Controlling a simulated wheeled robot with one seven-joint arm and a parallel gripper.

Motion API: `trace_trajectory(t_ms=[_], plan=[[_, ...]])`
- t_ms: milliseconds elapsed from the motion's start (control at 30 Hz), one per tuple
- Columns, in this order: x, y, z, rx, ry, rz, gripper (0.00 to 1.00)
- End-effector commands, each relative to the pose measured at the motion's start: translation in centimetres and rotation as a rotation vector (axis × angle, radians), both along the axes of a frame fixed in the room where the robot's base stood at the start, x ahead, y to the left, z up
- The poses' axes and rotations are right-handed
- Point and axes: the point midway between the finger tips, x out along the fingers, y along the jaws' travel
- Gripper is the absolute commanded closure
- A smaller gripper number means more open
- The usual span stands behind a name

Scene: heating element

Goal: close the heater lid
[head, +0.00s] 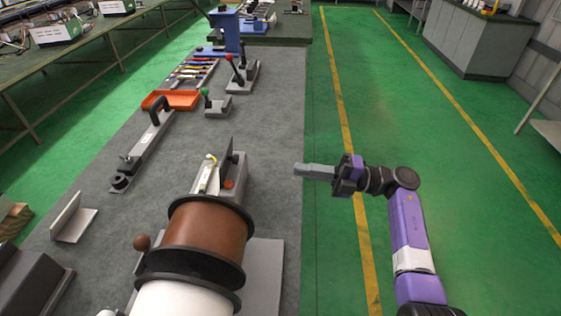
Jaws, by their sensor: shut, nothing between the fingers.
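A small grey box (235,185), apparently the heater, stands on the grey bench behind the brown spool. A thin grey plate (227,152) stands upright at its top, apparently the lid in a raised position. A white and yellow part and an orange-brown round piece show beside the plate. The spool hides the front of the box. My gripper (299,169) is shut and empty. It points left, to the right of the box and plate, near the bench's right edge, with a clear gap between.
The big brown spool (207,236) with dark flanges stands in front of the box. An orange tray (171,100), a green-knobbed lever (206,99) and a red-knobbed lever (235,75) lie farther back. The green floor (420,120) on the right is open.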

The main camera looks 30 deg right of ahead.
Motion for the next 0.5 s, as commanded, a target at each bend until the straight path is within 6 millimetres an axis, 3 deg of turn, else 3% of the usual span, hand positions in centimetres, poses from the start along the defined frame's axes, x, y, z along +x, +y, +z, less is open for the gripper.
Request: trace_trajectory(t_ms=[500], plan=[[5.3, 8.0, 1.6, 0.002, -0.001, 0.002, 1.00]])
